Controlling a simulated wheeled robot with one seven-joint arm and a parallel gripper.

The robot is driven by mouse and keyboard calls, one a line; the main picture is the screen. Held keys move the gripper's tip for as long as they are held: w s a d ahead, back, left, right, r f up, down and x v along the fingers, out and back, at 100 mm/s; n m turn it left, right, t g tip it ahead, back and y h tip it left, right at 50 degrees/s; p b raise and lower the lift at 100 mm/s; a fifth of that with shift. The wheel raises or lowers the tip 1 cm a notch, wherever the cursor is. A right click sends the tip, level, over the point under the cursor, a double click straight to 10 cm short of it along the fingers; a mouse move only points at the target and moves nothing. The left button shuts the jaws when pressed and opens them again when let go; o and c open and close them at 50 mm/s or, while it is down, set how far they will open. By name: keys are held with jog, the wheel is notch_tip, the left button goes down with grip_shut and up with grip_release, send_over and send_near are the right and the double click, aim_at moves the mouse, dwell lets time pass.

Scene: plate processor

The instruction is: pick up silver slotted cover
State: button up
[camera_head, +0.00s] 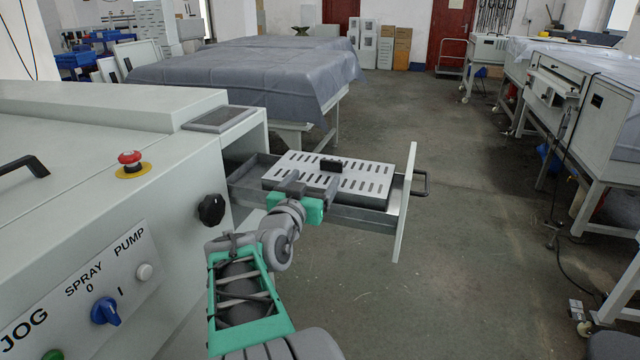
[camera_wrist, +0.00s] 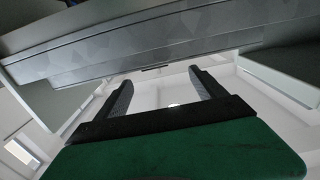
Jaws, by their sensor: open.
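The silver slotted cover (camera_head: 300,174) is a light metal plate with rows of dark slots and a small black handle (camera_head: 331,165) near its middle. It sits on a grey box inside the pulled-out drawer (camera_head: 375,219). My gripper (camera_head: 308,183) is over the near edge of the drawer, in front of the cover and short of the handle. In the wrist view its two dark fingers (camera_wrist: 164,83) are spread apart with nothing between them. A grey metal side wall (camera_wrist: 190,45) crosses the top of that view. The cover's slots and handle do not show there.
The drawer's white front panel (camera_head: 405,203) stands upright to the right. A black knob (camera_head: 211,209) and red emergency button (camera_head: 130,160) are on the white machine at left. Open floor (camera_head: 470,230) lies right of the drawer.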

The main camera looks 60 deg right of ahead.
aim_at(328, 164)
jog(key=d, duration=0.7)
jog(key=shift+w+d+f, duration=0.2)
jog(key=shift+w, duration=0.05)
jog(key=shift+c, duration=0.6)
grip_shut()
jog(key=shift+r, duration=0.1)
